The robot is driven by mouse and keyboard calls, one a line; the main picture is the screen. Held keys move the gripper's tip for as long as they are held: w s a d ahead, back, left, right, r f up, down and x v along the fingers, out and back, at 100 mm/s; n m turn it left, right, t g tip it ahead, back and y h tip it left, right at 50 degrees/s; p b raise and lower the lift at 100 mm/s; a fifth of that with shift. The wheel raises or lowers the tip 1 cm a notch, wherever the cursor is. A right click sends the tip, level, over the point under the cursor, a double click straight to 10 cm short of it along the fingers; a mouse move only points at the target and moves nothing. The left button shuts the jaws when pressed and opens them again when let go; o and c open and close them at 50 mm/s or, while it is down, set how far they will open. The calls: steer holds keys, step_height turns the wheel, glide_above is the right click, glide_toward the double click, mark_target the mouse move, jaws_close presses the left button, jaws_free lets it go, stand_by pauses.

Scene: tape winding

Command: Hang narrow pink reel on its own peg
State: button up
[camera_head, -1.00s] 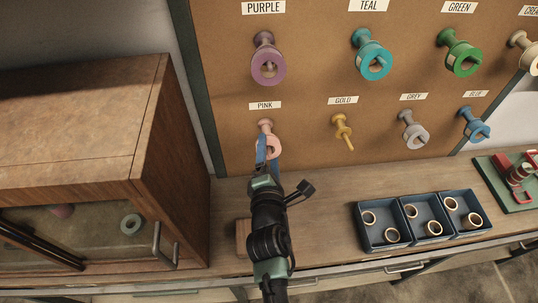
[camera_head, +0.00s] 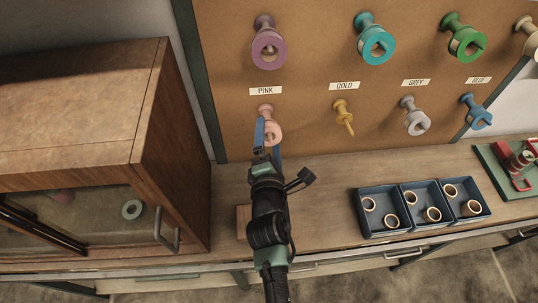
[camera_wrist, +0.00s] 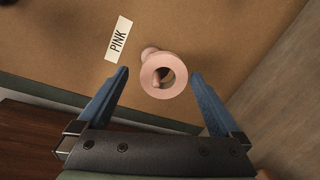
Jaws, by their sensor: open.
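The narrow pink reel (camera_head: 274,132) hangs on the pink peg (camera_head: 265,109) under the PINK label (camera_head: 265,91). In the wrist view the reel (camera_wrist: 164,86) shows its ring face with the peg's end visible in its hole, and the PINK label (camera_wrist: 118,39) sits to its upper left. My gripper (camera_wrist: 158,80) is open, with one blue finger on each side of the reel and a visible gap to both. In the head view my gripper (camera_head: 268,140) is in front of the board at this peg and partly covers the reel.
Purple (camera_head: 269,47), teal (camera_head: 376,42), green (camera_head: 467,40), grey (camera_head: 416,121) and blue (camera_head: 478,117) reels hang nearby. The gold peg (camera_head: 343,115) is bare. A wooden cabinet (camera_head: 172,150) stands left; blue trays (camera_head: 383,232) with rings sit right on the bench.

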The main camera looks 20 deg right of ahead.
steer(key=b+v, duration=0.1)
steer(key=v, duration=1.1)
steer(key=shift+s+b, duration=0.15)
steer(key=shift+b, duration=0.2)
steer(key=shift+a+r, duration=0.1)
